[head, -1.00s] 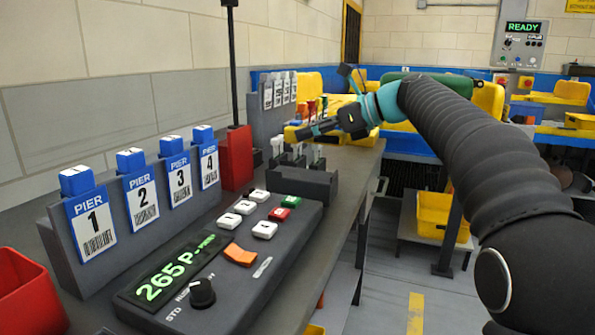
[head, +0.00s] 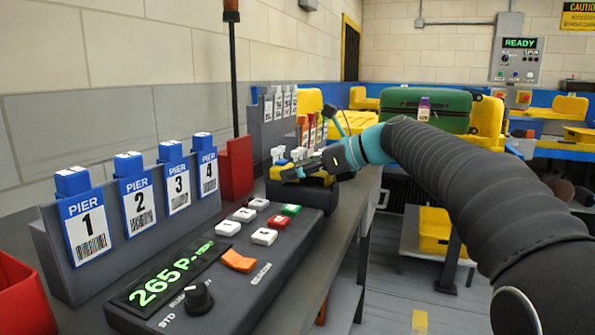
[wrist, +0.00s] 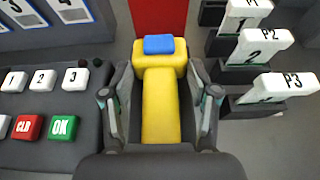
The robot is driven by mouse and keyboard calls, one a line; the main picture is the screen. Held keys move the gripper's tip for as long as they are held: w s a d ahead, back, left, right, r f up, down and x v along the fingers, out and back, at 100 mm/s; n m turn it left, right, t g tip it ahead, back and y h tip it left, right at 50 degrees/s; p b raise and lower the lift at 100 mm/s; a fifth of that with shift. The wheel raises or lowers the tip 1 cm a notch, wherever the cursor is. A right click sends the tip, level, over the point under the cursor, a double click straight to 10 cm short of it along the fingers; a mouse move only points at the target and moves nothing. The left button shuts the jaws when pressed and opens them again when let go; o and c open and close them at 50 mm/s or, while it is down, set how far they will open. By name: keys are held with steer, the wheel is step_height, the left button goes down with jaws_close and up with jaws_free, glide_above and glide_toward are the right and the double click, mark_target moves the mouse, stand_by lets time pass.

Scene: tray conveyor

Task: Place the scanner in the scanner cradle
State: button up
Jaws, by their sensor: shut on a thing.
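My gripper (wrist: 160,98) is shut on the scanner (wrist: 160,115), a yellow body with a wide head and a blue top. In the wrist view the scanner lies between the two fingers, its head toward the red box. In the head view my gripper (head: 292,173) is low over a dark block (head: 322,200) behind the keypad console, with yellow parts of the scanner (head: 277,172) showing around it. The dark block may be the scanner cradle; my gripper and the scanner cover most of it. I cannot tell whether the scanner touches it.
The keypad console (head: 215,265) is just left of the scanner in the wrist view; white tags P1, P2 and P3 (wrist: 288,87) stand close on the right. A red box (head: 236,163) stands beyond the scanner head. The pier card rack (head: 60,265) lines the wall side.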

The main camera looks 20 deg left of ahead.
steer(key=o, duration=1.4)
steer(key=shift+d, duration=0.1)
steer(key=p+v, duration=0.1)
steer(key=v, duration=1.1)
steer(key=shift+w+r, duration=0.1)
